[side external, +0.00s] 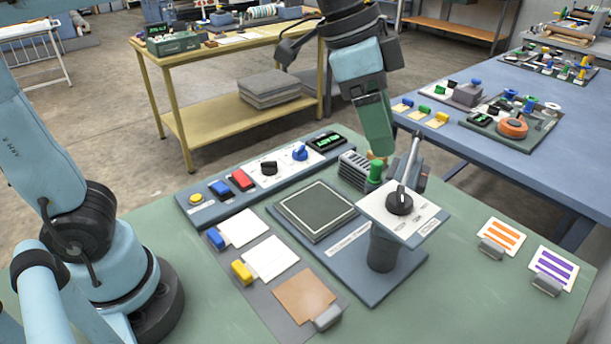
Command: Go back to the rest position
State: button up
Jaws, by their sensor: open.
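My gripper (378,152) hangs down from the top of the side external view, over the far side of the calender press on the green table. It is open; its fingertips are small and hard to make out. Just below it stands a green knob (376,172) beside a dark ribbed block (356,168). I cannot tell whether the fingers touch the knob. The press has a raised white panel (414,220) with a black dial (399,201) and a metal lever (409,165) that points up. A square framed plate (314,209) lies to its left.
A control strip (218,207) with a blue switch (220,189), red switch (241,180) and dials lies behind. Clipped cards (270,259) lie in front; striped cards (502,237) lie at right. A blue table (560,180) and yellow bench (190,50) stand beyond.

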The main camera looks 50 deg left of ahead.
jog(key=shift+s+a+r, duration=0.1)
jog(key=shift+a+r, duration=0.05)
jog(key=shift+r, duration=0.3)
jog(key=s+a+f+n+t+y, duration=0.1)
jog(key=s+a+f+n+t, duration=0.1)
jog(key=a+f+n, duration=0.3)
jog(key=s+a+f+n+t+y, duration=0.2)
jog(key=a+f+n, duration=0.3)
jog(key=a+f, duration=0.3)
jog(key=s+a, duration=0.1)
jog(key=a, duration=0.2)
jog(key=shift+s+f, duration=0.3)
jog(key=shift+s, duration=0.1)
jog(key=shift+w+r, duration=0.1)
